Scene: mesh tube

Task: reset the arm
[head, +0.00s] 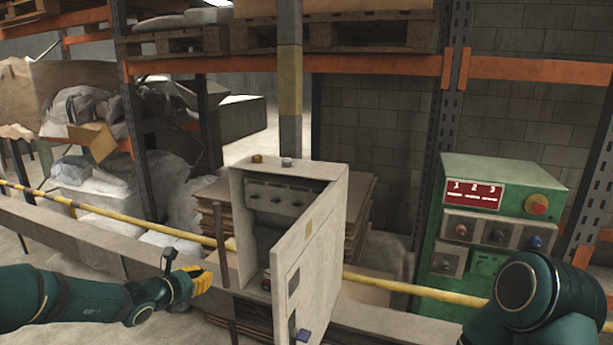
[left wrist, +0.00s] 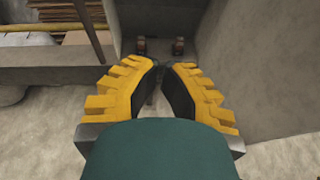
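My left arm (head: 75,302) reaches in from the left of the head view. Its yellow-fingered left gripper (head: 200,280) is just left of the open grey metal cabinet (head: 253,240), apart from it as far as I can see. In the left wrist view the fingertips of the left gripper (left wrist: 161,66) come close together with nothing seen between them, and the cabinet's inside (left wrist: 195,22) is ahead. My right arm (head: 535,300) shows at the lower right of the head view; its gripper is out of view.
The cabinet door (head: 310,260) stands open toward me. A green control box (head: 500,185) with a red 1-2-3 panel and several buttons stands at the right. A yellow rail (head: 400,286) runs behind the cabinet. Shelving with orange beams (head: 380,64) fills the back.

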